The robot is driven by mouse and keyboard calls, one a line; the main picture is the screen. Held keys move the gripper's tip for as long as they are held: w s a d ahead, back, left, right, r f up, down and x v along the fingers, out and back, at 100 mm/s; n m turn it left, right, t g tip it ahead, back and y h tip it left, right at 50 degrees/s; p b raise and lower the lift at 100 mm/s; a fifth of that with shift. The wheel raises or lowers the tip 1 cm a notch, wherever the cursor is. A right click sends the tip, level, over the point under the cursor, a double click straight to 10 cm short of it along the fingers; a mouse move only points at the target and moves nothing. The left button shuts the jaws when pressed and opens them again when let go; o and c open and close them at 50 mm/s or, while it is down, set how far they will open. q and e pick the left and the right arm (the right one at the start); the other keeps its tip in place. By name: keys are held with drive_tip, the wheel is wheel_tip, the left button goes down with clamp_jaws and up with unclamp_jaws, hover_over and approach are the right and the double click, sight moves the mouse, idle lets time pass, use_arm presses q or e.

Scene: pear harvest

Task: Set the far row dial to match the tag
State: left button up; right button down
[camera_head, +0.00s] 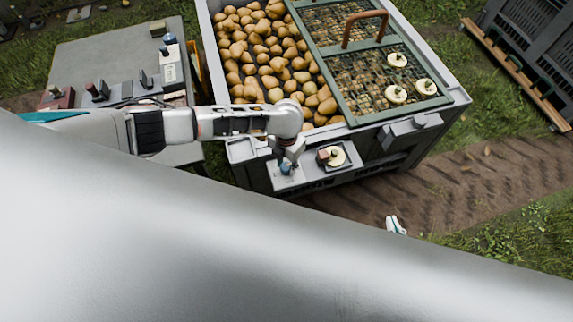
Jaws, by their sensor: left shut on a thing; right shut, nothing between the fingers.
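My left gripper (287,164) points down at the crate's near side, shut on a small blue piece (285,169) that looks like a knob, over a pale plate (287,181). The fingers cover most of this piece, and any pointer or marks are too small to read. A white panel with a blue knob (168,39) stands on the grey bench at upper left; its dark print is not legible. I cannot tell which of these is the far row dial or the tag. My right gripper (396,225) is shut and empty, mostly hidden behind my large grey arm link.
A small tray (345,165) beside my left gripper holds a cream disc and a reddish block. The bench (110,48) carries several small devices.

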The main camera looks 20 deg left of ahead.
sight(286, 167)
use_arm(q)
drive_tip(key=shift+s+m, duration=0.1)
drive_tip(key=shift+m, duration=0.8)
drive_tip(key=o, duration=1.1)
wheel_tip(286, 167, up, 12)
